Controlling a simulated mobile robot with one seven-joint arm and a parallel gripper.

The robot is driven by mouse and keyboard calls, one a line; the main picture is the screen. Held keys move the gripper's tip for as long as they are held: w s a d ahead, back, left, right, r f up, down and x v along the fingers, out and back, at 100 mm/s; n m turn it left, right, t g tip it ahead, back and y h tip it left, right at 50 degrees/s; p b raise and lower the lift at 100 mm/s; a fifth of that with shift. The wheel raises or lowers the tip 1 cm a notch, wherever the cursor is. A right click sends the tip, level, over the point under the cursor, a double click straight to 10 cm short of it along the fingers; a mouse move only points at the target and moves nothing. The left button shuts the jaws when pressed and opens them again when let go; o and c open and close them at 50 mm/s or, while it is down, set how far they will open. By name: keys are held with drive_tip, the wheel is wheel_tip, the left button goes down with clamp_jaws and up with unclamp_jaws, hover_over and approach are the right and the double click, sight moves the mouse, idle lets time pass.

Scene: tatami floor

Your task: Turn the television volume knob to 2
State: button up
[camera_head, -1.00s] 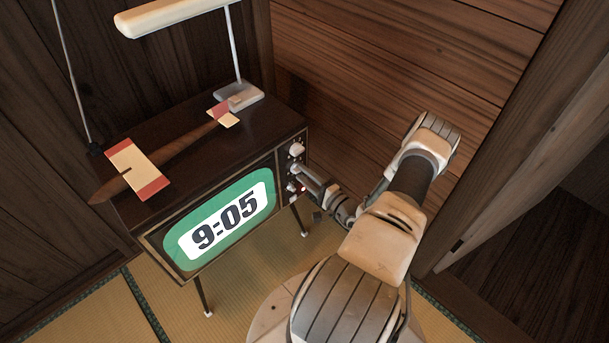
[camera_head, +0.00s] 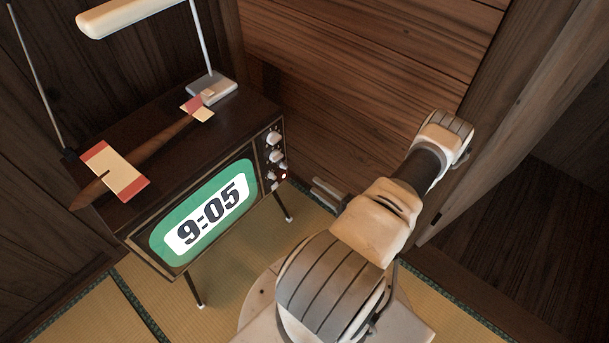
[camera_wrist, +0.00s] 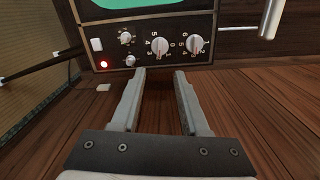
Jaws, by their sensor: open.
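The television (camera_head: 237,118) is a dark wooden set on thin legs, its green screen (camera_head: 165,243) showing 9:05. Its control panel (camera_head: 262,165) is right of the screen. In the wrist view, two large white numbered knobs, one left (camera_wrist: 159,46) and one right (camera_wrist: 196,44), sit beside two smaller knobs (camera_wrist: 125,38) (camera_wrist: 130,60). I cannot tell which is the volume knob or read its setting surely. My gripper (camera_wrist: 160,74) is open and empty, its fingers pointing toward the panel's edge, apart from the knobs. In the head view it is mostly hidden behind my arm.
A model aeroplane (camera_head: 150,150) and a white desk lamp (camera_head: 212,90) stand on the television. A red light (camera_wrist: 104,64) and white switch (camera_wrist: 96,44) are on the panel. Wooden walls (camera_head: 360,60) close in behind and right. Tatami floor (camera_head: 150,290) is open in front.

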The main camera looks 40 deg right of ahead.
drive_tip(key=shift+s+d, duration=0.1)
drive_tip(key=shift+s, duration=1.3)
drive_tip(key=w+a+r+n+g+y, duration=0.4)
drive_tip(key=w+r+n+y, duration=0.1)
drive_tip(key=r, duration=0.3)
drive_tip(key=w+a+r+n+g+y, duration=0.4)
drive_tip(key=w+a+r+g+y, duration=0.1)
drive_tip(key=r, duration=0.3)
drive_tip(key=a+r+n+g+h, duration=0.5)
drive_tip(key=a+r+n+g, duration=0.35)
drive_tip(key=a+r, duration=0.7)
drive_tip(key=s+a+r+n+t+h, duration=0.1)
drive_tip(key=s+a+r+t+h, duration=0.15)
drive_tip(key=r, duration=0.35)
drive_tip(key=s+a+r+n+t+h, duration=0.1)
drive_tip(key=s+a+r+n+h, duration=0.1)
drive_tip(key=a+r, duration=0.25)
drive_tip(key=s+d+r+m+t+h+p, duration=0.1)
drive_tip(key=s+d+r+t+h, duration=0.2)
drive_tip(key=s, duration=0.4)
wheel_tip(320, 180, up, 15)
drive_tip(key=g+y+p, duration=0.1)
drive_tip(key=p, duration=1.3)
drive_tip(key=shift+w+d+f, duration=0.15)
drive_tip(key=shift+w, duration=0.2)
